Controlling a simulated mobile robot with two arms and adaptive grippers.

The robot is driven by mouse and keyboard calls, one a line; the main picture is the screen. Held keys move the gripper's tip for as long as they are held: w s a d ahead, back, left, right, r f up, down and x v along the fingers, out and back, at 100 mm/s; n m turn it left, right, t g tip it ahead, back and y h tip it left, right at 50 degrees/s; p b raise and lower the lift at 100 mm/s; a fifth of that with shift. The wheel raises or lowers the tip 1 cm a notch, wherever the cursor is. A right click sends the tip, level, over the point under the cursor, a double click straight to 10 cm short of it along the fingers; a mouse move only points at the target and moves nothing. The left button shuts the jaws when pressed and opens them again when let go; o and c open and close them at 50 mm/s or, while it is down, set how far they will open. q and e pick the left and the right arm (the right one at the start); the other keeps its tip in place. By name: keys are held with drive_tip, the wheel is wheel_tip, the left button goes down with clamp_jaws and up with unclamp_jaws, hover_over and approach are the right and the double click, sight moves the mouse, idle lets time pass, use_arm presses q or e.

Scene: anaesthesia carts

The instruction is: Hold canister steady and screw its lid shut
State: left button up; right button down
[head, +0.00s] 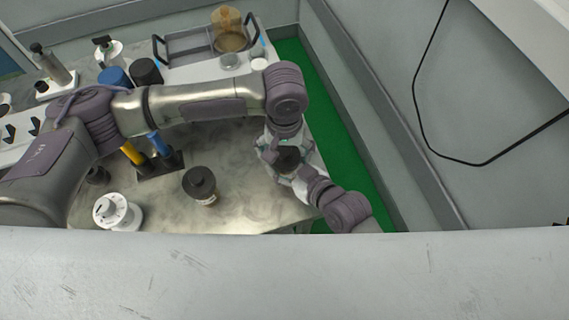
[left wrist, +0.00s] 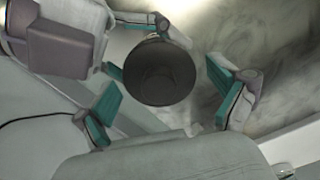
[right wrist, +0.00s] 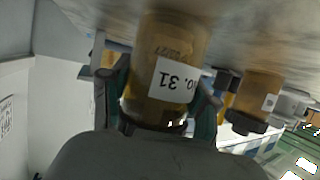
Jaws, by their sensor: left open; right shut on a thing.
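The amber canister (right wrist: 165,60) has a white label with the number 31 and shows upside down in the right wrist view. My right gripper (right wrist: 157,100) is shut around it, with teal pads on either side. Its black lid (left wrist: 160,72) is round and fills the middle of the left wrist view; the lid also shows between the grippers in the head view (head: 288,159). My left gripper (head: 277,148) is above the lid, its teal-padded fingers spread around it and open. I cannot tell how far the lid is screwed on.
A second amber jar with a black lid (head: 200,186) stands to the left on the metal table (head: 240,205). A white round device (head: 117,211) is at the front left. A tray (head: 190,43) and a brown-topped jar (head: 229,30) are at the back. Green floor lies right of the table.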

use_arm(q)
drive_tip(key=shift+c, duration=0.3)
drive_tip(key=c, duration=1.2)
drive_tip(key=shift+o, duration=0.2)
drive_tip(key=m, duration=0.5)
drive_tip(key=shift+m, duration=0.3)
drive_tip(key=m, duration=1)
drive_tip(key=shift+m, duration=0.4)
drive_tip(key=m, duration=0.5)
drive_tip(key=o, duration=1.3)
